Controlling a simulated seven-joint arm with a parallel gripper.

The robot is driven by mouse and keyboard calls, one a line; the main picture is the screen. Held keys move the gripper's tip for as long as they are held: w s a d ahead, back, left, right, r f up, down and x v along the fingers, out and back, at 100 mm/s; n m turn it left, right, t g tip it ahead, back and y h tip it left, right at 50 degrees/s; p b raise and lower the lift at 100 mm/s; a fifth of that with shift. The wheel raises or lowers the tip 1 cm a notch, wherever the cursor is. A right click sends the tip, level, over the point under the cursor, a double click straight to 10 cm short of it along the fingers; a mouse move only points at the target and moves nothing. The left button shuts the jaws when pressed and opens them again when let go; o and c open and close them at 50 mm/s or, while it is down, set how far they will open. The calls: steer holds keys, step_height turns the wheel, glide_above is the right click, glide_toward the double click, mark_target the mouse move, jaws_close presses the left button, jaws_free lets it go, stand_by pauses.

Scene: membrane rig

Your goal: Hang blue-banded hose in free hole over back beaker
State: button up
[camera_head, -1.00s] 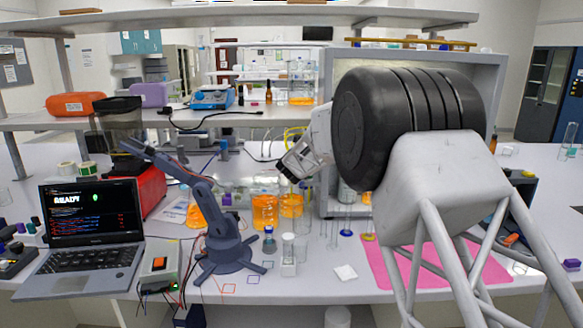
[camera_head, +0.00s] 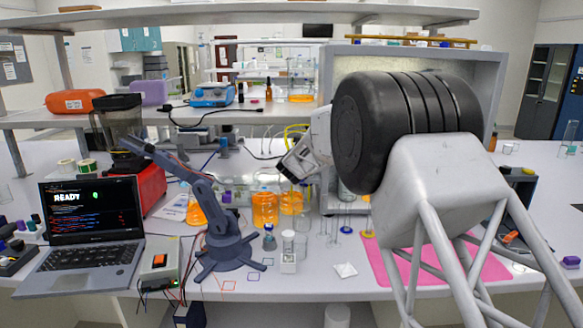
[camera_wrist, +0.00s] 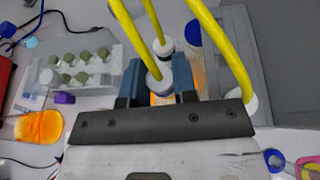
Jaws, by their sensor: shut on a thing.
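My gripper (camera_wrist: 156,82) has its two blue fingers closed on a yellow hose (camera_wrist: 133,35) at its white collar (camera_wrist: 159,80). Below the collar, orange liquid shows between the fingers. I cannot make out a blue band on the held hose. A second yellow hose (camera_wrist: 153,20) with a white collar stands just beyond it, and a third (camera_wrist: 228,50) curves past on the right. In the head view my wrist hangs above orange-filled beakers, one in front (camera_head: 265,210) and one behind to the right (camera_head: 292,203). The fingertips, holes and hose end are hidden there.
A clear rack with several olive-capped vials (camera_wrist: 75,68) lies left of the fingers. Another orange vessel (camera_wrist: 40,127) is at lower left. A small blue-grey arm (camera_head: 222,235) stands left of the beakers, near a laptop (camera_head: 92,230). A pink mat (camera_head: 385,268) lies at right.

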steer(key=shift+f, duration=1.2)
stand_by(1.3)
steer(key=o, duration=1)
steer(key=shift+o, duration=0.4)
steer(key=shift+r, duration=0.1)
steer(key=shift+r, duration=2.9)
